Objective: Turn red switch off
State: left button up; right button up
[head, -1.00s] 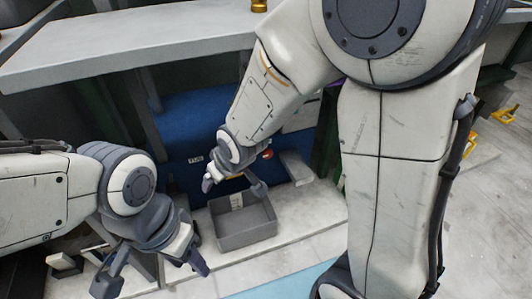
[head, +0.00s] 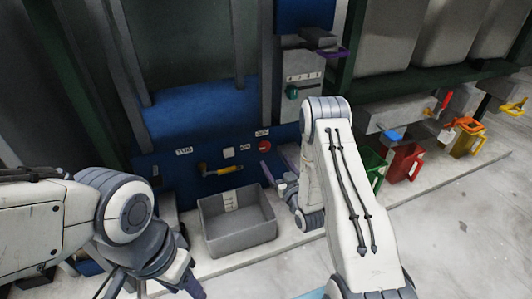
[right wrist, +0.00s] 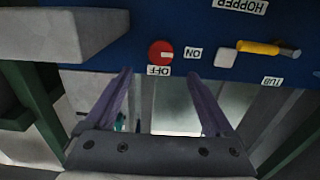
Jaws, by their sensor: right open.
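The red switch (head: 265,146) is a round knob on the blue panel (head: 160,172); it also shows in the right wrist view (right wrist: 160,52). Its pale mark points toward the ON label (right wrist: 195,53). The OFF label (right wrist: 159,71) sits on another side of the knob. My right gripper (head: 288,193) is in front of the panel, below and right of the switch in the head view. In the right wrist view its purple fingers (right wrist: 160,100) are wide apart and empty, and the knob is not between them. My left gripper (head: 155,286) is open at the bottom left, away from the panel.
A yellow-handled lever (head: 218,170) is left of the switch. A grey open bin (head: 237,238) stands below the panel. A grey block (right wrist: 65,33) juts out beside the switch. Green (head: 372,165), red (head: 404,162) and yellow (head: 466,142) jugs stand at right.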

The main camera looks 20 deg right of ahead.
aim_at(265, 147)
jog(key=w+b, duration=0.2)
jog(key=w, duration=0.2)
jog(key=w+b, duration=0.2)
jog(key=w, duration=0.2)
jog(key=shift+w+a+f, duration=0.1)
jog(key=shift+w+a, duration=0.1)
jog(key=shift+w, duration=0.4)
jog(key=c, duration=1.3)
jog(key=shift+c, duration=0.2)
